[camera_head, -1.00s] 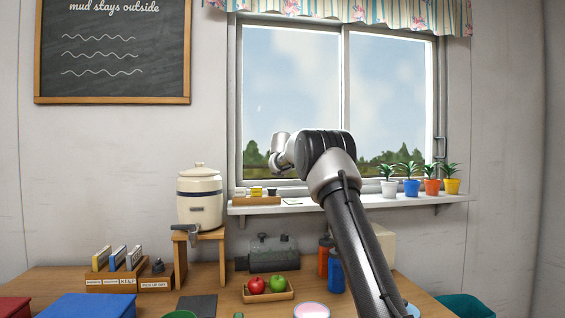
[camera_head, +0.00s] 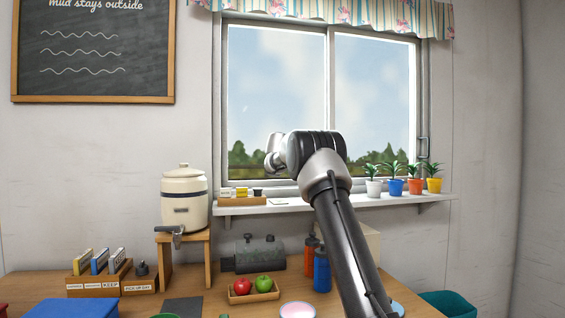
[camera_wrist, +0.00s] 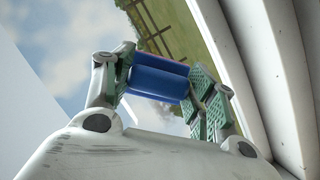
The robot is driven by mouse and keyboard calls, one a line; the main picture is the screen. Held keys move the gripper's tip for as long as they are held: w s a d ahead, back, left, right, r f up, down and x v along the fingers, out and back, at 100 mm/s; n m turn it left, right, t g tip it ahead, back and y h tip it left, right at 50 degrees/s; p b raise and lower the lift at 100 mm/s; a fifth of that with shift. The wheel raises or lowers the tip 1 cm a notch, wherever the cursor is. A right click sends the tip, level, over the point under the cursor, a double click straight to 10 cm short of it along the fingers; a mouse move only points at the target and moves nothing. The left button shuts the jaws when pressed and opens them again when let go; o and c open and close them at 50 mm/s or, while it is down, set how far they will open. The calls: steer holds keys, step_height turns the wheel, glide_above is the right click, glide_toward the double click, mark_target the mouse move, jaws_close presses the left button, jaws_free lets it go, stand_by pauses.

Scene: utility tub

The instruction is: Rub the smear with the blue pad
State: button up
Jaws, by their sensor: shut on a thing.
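My gripper (camera_wrist: 158,88) is shut on the blue pad (camera_wrist: 158,77), a rounded blue block held across between green-padded fingers in the wrist view. Behind the pad, the wrist view shows sky, green ground and a brown fence-like pattern through the window. In the head view the window (camera_head: 277,85) is ahead, and my arm reaches up in front of its lower part. The gripper and pad are hidden there. A tiny pale mark (camera_head: 244,108) shows on the left pane; I cannot tell whether it is the smear. Contact between pad and glass cannot be told.
The sill (camera_head: 345,204) bears a small wooden tray (camera_head: 242,201) at left and several potted plants at right. Below, the table holds a crock on a stand (camera_head: 184,200), a tray of apples (camera_head: 253,297) and bottles (camera_head: 321,272).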

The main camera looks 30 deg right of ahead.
steer(key=w+a, duration=0.2)
steer(key=a, duration=0.5)
stand_by(0.4)
steer(key=shift+s+a, duration=0.25)
steer(key=shift+s, duration=0.7)
steer(key=shift+s+a, duration=0.3)
steer(key=shift+s, duration=0.65)
steer(key=shift+s+a, duration=0.25)
steer(key=shift+s, duration=0.7)
steer(key=s, duration=0.3)
steer(key=shift+a, duration=0.4)
steer(key=shift+w, duration=0.1)
